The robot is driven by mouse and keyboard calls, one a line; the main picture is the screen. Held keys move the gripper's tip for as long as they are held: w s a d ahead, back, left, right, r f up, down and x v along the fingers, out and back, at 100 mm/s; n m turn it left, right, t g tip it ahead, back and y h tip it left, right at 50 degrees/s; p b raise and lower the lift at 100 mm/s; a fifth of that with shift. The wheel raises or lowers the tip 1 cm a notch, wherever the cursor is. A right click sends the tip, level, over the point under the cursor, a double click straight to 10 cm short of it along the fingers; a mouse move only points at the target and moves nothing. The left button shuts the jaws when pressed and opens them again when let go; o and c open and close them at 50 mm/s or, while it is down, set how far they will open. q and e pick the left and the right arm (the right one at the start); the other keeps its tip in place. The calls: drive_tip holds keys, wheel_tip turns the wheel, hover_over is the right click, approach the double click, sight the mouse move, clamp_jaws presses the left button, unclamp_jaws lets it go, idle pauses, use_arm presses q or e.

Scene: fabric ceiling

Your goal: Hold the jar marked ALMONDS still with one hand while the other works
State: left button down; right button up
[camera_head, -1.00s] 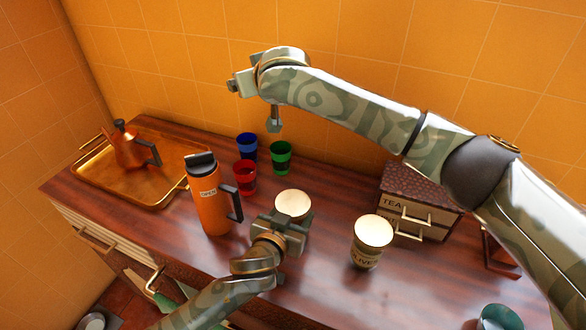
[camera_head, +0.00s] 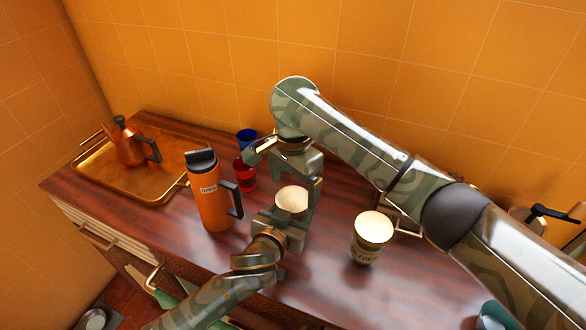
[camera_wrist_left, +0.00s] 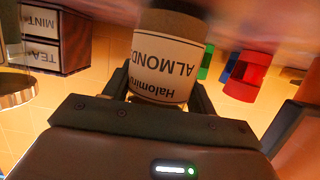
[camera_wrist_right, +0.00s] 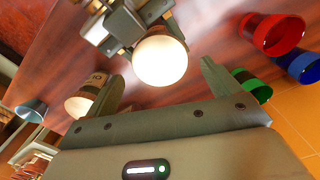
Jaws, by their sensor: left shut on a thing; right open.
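The jar marked ALMONDS (camera_wrist_left: 165,58) shows its label upside down in the left wrist view, between the fingers of my left gripper (camera_wrist_left: 165,95). In the head view the jar's pale lid (camera_head: 292,199) faces up. My left gripper (camera_head: 285,222) is shut on the jar from the front. My right gripper (camera_head: 300,178) is just behind and above the jar, open. In the right wrist view the lid (camera_wrist_right: 160,60) lies ahead of the open fingers of my right gripper (camera_wrist_right: 160,92), with nothing between them.
A jar marked OLIVES (camera_head: 366,245) stands right of the ALMONDS jar. An orange flask (camera_head: 209,200) stands left. Red (camera_head: 244,174), blue (camera_head: 247,139) and green (camera_wrist_right: 252,84) cups are behind. A TEA and MINT drawer box (camera_wrist_left: 50,38) and a brass tray (camera_head: 120,180) stand farther off.

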sight(293, 197)
drive_tip(key=shift+f, duration=1.65)
drive_tip(key=c, duration=1)
drive_tip(key=n, duration=0.6)
drive_tip(key=shift+r, duration=0.1)
drive_tip(key=n, duration=0.7)
drive_tip(key=shift+n, duration=0.3)
drive_tip(key=shift+w, duration=0.1)
